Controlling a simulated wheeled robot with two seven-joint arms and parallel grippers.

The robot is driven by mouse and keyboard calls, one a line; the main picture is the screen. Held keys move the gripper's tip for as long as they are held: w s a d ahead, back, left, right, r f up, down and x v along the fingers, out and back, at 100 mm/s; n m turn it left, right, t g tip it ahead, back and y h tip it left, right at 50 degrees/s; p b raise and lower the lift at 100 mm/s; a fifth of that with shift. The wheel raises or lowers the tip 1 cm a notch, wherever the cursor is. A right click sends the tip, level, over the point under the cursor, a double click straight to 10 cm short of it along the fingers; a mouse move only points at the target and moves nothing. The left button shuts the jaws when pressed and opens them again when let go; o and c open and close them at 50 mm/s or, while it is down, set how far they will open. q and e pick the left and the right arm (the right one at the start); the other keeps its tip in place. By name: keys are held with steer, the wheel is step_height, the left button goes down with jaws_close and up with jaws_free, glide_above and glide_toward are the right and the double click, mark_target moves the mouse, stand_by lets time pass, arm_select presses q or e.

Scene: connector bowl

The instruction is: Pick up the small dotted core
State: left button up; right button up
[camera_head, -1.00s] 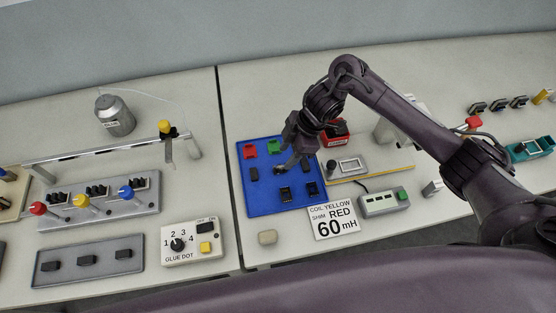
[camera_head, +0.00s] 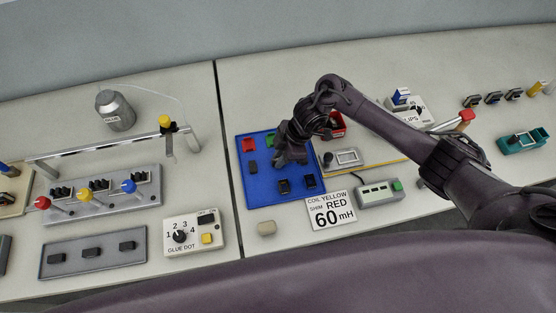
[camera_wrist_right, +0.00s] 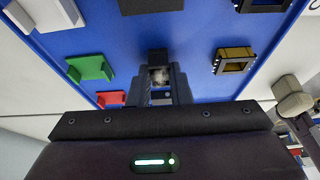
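My right gripper (camera_head: 290,162) is low over the blue tray (camera_head: 250,196), fingers pointing down. In the right wrist view its fingers (camera_wrist_right: 162,88) stand close on both sides of a small dark piece (camera_wrist_right: 158,57) with a greyish face showing between them. This may be the dotted core; I cannot make out dots. Whether the fingers touch it is unclear. In the head view the gripper hides that spot. Another dark block (camera_head: 253,167) lies at the tray's left, and two black frames (camera_head: 284,186) (camera_head: 309,181) lie near the front. My left gripper is not in view.
A red piece (camera_head: 248,145) and a green piece (camera_head: 270,140) lie at the tray's back. A sign (camera_head: 331,210) reads coil yellow, shim red, 60 mH. A grey fixture (camera_head: 346,158) and a red bin (camera_head: 338,126) are to the right. A glue dot box (camera_head: 194,234) is front left.

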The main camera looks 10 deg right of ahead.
jaws_close()
steer(key=shift+r, duration=0.15)
